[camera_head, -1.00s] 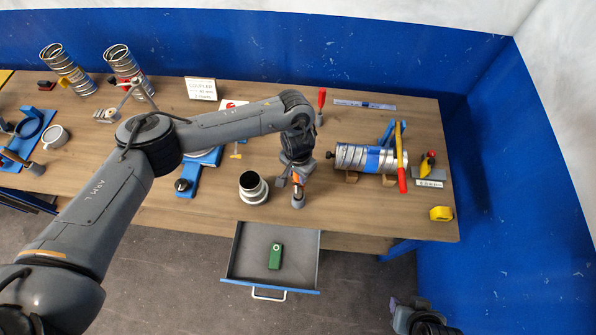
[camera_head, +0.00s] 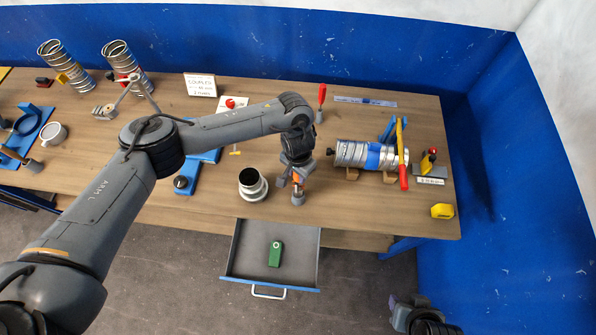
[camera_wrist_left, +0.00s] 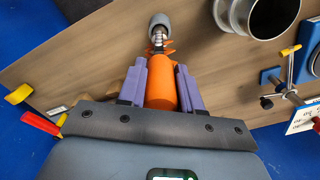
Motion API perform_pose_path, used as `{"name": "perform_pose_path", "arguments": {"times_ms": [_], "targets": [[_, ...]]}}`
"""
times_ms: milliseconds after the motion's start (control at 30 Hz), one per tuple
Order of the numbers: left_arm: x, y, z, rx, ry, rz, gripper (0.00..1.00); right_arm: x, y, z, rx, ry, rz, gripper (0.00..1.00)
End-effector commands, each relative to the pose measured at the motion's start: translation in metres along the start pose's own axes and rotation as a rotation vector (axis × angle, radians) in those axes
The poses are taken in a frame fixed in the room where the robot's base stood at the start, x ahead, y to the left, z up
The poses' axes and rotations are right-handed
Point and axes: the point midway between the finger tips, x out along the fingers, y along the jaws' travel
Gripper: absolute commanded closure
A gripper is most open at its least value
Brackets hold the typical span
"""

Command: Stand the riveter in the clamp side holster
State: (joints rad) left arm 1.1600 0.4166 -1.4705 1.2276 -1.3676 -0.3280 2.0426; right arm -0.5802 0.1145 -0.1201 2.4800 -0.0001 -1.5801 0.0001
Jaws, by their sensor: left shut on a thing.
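My left gripper (camera_head: 291,186) is shut on the orange riveter (camera_wrist_left: 161,88), with one purple-grey finger on each side of its body. The riveter's metal nose points away from the gripper toward a small round grey cup (camera_wrist_left: 160,22), which also shows below the gripper in the head view (camera_head: 298,199). The nose meets or overlaps the cup; I cannot tell whether it is inside or just above it. No label shows which holster is the clamp side one. Part of my right arm's end (camera_head: 415,318) shows at the bottom edge, its fingers unclear.
A metal collar (camera_head: 252,186) stands just left of the gripper. A spiral duct (camera_head: 365,156) lies on supports at right, with a red-handled tool (camera_head: 403,165) across it. An open drawer (camera_head: 236,262) holds a green object (camera_head: 275,254). A red-handled tool (camera_head: 322,97) stands behind.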

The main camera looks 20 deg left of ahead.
Motion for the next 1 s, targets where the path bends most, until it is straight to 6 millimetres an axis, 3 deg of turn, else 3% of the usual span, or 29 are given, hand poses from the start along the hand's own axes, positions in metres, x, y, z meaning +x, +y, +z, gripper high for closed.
{"name": "perform_pose_path", "arguments": {"times_ms": [933,967,1000], "targets": [[0.022,0.000,-0.001,0.000,0.002,0.000,1.00,0.010,0.002,0.004,-0.009,-0.001,0.007,0.57],[0.021,0.000,-0.001,0.000,0.002,0.000,0.63,0.010,0.002,0.004,-0.009,-0.001,0.007,0.57],[0.021,0.000,-0.001,0.000,0.002,0.000,0.57,0.010,0.002,0.004,-0.009,-0.001,0.007,0.57]]}}
